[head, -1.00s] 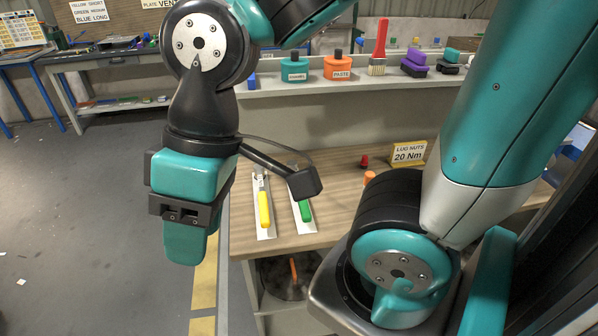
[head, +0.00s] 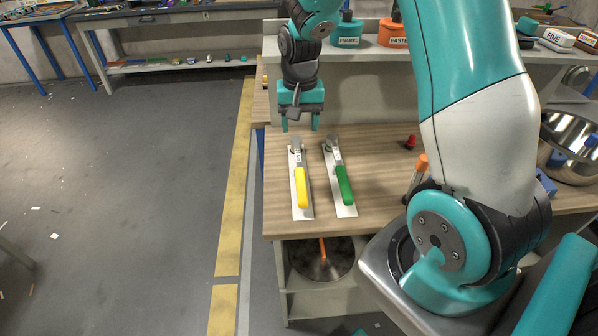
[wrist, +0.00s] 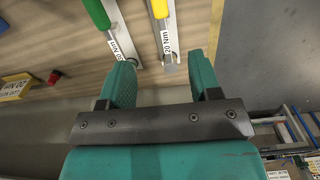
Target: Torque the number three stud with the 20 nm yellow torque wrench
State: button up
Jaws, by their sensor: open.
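A torque wrench with a yellow handle (head: 301,187) lies on a pale board on the wooden bench top, head toward the back. It also shows in the wrist view (wrist: 160,9), with a white "20 Nm" label. A similar green-handled wrench (head: 343,185) lies to its right; its label in the wrist view (wrist: 115,45) also reads 20 Nm. My gripper (head: 300,123) is open and empty, above the back of the bench, near the wrench heads. In the wrist view the yellow wrench's head end appears between my fingertips (wrist: 163,68); the height gap is unclear. I cannot identify a number three stud.
A red piece (head: 410,142) and an orange-topped item (head: 421,163) sit right on the bench. A steel bowl (head: 572,130) stands further right. Enamel (head: 348,32) and paste (head: 392,35) pots stand on the back ledge. A lug nuts sign (wrist: 15,88) shows at left. Floor left is open.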

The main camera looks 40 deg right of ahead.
aim_at(300, 171)
notch_tip(300, 171, down, 11)
jog(key=shift+a+r+p, duration=0.1)
jog(key=shift+p, duration=1)
jog(key=shift+s+f+p, duration=0.1)
jog(key=shift+f+p, duration=1)
jog(key=shift+f, duration=1.75)
grip_shut()
jog(key=shift+r, duration=0.1)
